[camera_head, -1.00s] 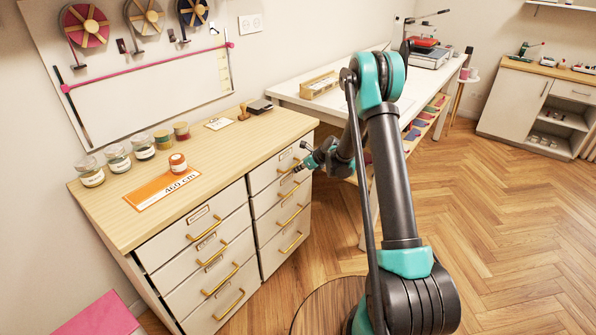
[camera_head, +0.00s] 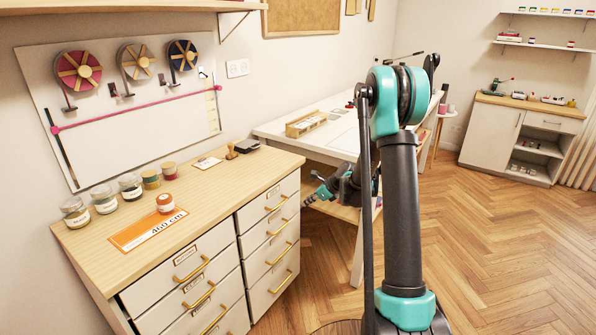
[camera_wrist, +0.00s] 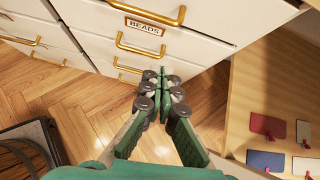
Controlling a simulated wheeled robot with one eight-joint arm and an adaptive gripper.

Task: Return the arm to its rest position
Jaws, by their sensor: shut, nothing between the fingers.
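My gripper (camera_head: 309,201) is shut and empty, in front of the right end of the drawer cabinet in the head view. My arm stands upright at the right of that view, with its forearm folded back toward the cabinet. In the wrist view the two green fingers of my gripper (camera_wrist: 156,88) meet, with nothing between them. They point toward the cabinet's drawer fronts and the wooden floor. A drawer labelled BEADS (camera_wrist: 145,27) with a brass handle shows near the top of the wrist view.
Open wooden floor (camera_head: 490,240) lies to the right.

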